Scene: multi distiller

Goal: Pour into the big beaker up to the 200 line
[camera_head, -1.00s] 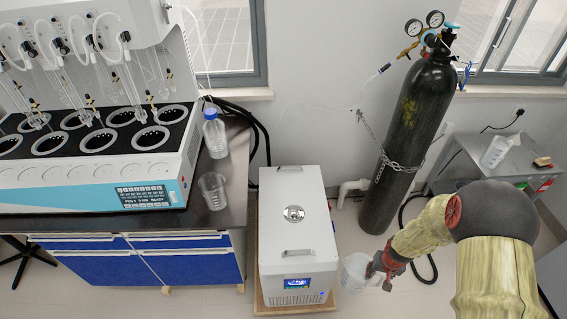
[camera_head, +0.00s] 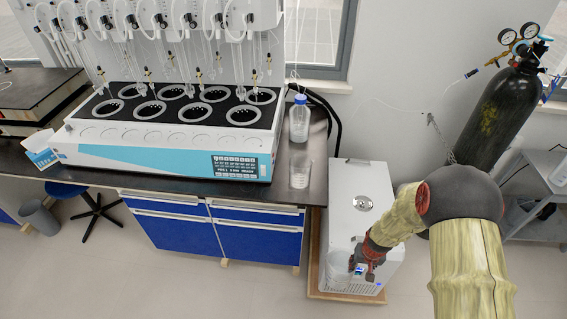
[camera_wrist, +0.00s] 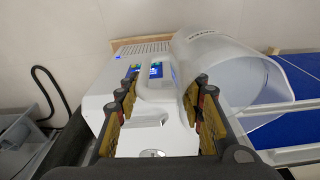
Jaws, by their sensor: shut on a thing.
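A clear beaker (camera_head: 300,172) stands upright near the right end of the dark bench top in the head view. It looks empty, but its marks are too small to read. My gripper (camera_head: 365,264) is shut on the handle of a translucent pitcher (camera_head: 336,266). In the wrist view, the pitcher (camera_wrist: 222,62) sits to the right of my gripper (camera_wrist: 160,112), its handle between the yellow-padded fingers. I cannot tell how much liquid it holds. In the head view, my gripper and the pitcher are lower right of the beaker, over the front of the white cabinet.
A blue-capped bottle (camera_head: 299,120) stands just behind the beaker. The distiller (camera_head: 165,160) fills the bench to its left. The white cabinet (camera_head: 363,180) stands right of the bench, with a black gas cylinder (camera_head: 487,120) beyond. Bench top (camera_head: 275,200) is clear in front of the beaker.

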